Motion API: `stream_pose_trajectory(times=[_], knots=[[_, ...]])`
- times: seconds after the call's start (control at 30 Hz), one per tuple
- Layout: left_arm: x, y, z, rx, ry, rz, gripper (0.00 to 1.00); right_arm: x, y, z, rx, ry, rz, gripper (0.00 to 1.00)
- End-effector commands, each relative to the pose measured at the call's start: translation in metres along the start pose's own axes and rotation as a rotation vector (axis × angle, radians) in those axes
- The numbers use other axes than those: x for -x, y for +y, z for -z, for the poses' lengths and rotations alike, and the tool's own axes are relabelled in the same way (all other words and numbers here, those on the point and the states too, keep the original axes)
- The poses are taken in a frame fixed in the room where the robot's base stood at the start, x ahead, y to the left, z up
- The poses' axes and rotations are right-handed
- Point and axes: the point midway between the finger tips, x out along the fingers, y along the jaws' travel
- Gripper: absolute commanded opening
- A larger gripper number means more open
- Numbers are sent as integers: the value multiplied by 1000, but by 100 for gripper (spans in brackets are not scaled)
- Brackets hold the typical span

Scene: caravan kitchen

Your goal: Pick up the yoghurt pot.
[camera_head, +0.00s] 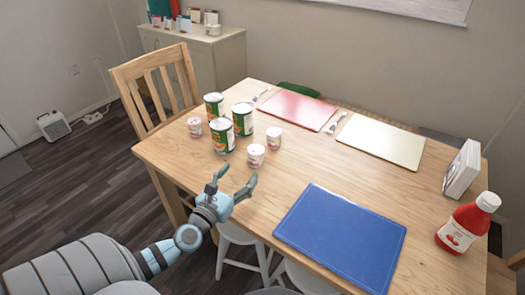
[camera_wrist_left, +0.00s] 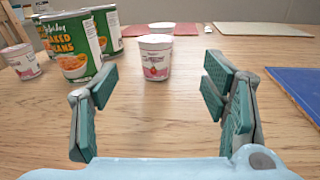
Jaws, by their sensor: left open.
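Three small white-and-pink yoghurt pots stand upright on the table: a near one (camera_head: 256,155), one just behind it to the right (camera_head: 274,137), and one at the left (camera_head: 194,127). My left gripper (camera_head: 237,178) is open and empty at the table's near edge, just short of the near pot. In the left wrist view, one pot (camera_wrist_left: 156,58) stands ahead, between the lines of the open fingers (camera_wrist_left: 160,88) but beyond their tips. Another pot (camera_wrist_left: 22,62) is at far left. My right gripper is not in view.
Three green-labelled bean cans (camera_head: 222,136) stand among the pots; they also show left of the fingers in the wrist view (camera_wrist_left: 72,48). A blue mat (camera_head: 340,238) lies to the right. Pink (camera_head: 297,108) and cream mats (camera_head: 381,141), and a ketchup bottle (camera_head: 466,224), are farther off.

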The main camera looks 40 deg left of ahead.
Motion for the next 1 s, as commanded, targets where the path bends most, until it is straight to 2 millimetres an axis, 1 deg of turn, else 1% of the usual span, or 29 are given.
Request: stream_pose_trajectory(times=[0.1,0.23,0.3,0.47,0.6,0.67,0.77,0.9,0.93,1.0], knots=[[-26,2,-1,4,-3,-6,68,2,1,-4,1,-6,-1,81],[-56,3,-1,4,-1,-7,68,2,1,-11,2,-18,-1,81],[-68,4,0,4,-1,-7,68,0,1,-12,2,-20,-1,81],[-85,3,1,4,0,-5,68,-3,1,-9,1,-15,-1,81],[-113,5,4,5,-1,-5,68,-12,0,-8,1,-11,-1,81],[-123,4,4,6,0,-4,68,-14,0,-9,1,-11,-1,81],[-131,4,3,5,1,-2,68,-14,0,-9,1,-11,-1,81],[-131,4,2,4,2,-1,68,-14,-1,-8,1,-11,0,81],[-131,4,2,4,2,-1,66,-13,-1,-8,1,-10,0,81],[-131,4,2,4,2,-1,55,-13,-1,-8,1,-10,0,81]])
